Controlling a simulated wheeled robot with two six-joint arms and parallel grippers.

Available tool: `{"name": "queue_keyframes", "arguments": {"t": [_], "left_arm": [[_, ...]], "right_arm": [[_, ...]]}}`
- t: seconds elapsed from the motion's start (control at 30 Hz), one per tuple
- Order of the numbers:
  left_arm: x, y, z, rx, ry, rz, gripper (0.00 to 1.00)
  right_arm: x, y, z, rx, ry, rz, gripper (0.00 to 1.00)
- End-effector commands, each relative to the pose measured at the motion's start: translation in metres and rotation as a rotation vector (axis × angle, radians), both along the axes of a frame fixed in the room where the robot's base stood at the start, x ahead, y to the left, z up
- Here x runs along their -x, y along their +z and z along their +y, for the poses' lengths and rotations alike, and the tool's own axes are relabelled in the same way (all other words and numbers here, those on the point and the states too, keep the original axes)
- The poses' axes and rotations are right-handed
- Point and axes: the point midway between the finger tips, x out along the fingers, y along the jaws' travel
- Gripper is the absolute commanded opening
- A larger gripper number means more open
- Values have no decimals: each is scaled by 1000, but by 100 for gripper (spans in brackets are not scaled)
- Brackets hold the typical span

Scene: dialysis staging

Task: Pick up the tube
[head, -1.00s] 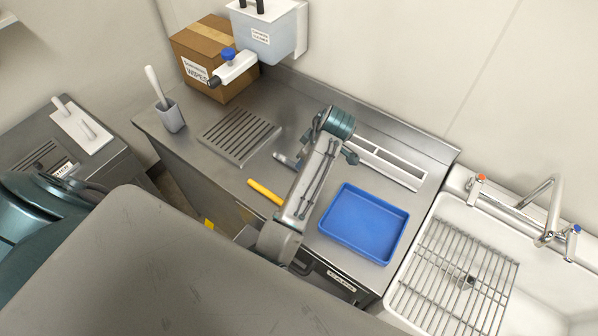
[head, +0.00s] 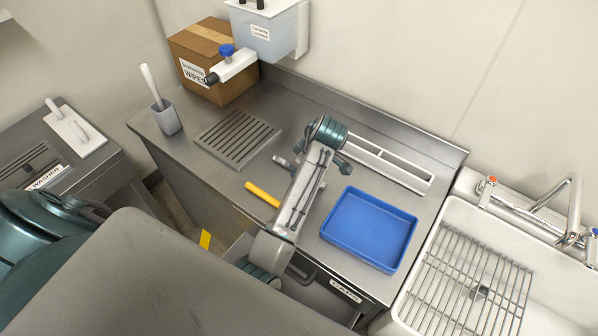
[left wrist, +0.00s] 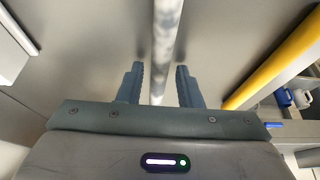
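A pale, glossy tube-like cylinder (left wrist: 166,35) runs down the middle of the left wrist view, between the two fingers of my left gripper (left wrist: 159,68). The fingers are apart, with a visible gap on each side of the cylinder. In the head view my left arm reaches over the counter and hides most of what lies beneath it. A short grey piece (head: 283,161) shows left of the arm; I cannot tell whether it is cylinder or finger. My right gripper is not in view.
A yellow bar (head: 262,194) lies near the counter's front edge, also in the left wrist view (left wrist: 275,65). A blue tray (head: 368,228) and white slotted rack (head: 390,163) are right of the arm. A drain grate (head: 237,138), grey cup (head: 166,118) and cardboard box (head: 222,88) stand left.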

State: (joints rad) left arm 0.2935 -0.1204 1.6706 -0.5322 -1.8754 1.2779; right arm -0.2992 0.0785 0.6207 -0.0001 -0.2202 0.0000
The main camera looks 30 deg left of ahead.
Motion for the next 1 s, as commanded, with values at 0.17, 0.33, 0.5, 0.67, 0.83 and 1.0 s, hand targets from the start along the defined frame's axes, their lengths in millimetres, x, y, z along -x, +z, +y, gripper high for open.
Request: {"name": "queue_keyframes", "arguments": {"t": [0.17, 0.33, 0.5, 0.67, 0.83, 1.0], "left_arm": [[0, 0, 0, 0, 0, 0, 0], [0, 0, 0, 0, 0, 0, 0], [0, 0, 0, 0, 0, 0, 0], [0, 0, 0, 1, 0, 0, 0], [0, 0, 0, 1, 0, 0, 0], [0, 2, 0, 1, 0, 0, 0]], "right_arm": [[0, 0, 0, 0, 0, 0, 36], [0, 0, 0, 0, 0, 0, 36], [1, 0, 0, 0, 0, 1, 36], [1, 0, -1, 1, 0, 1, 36], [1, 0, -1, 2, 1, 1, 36], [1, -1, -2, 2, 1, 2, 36]]}}
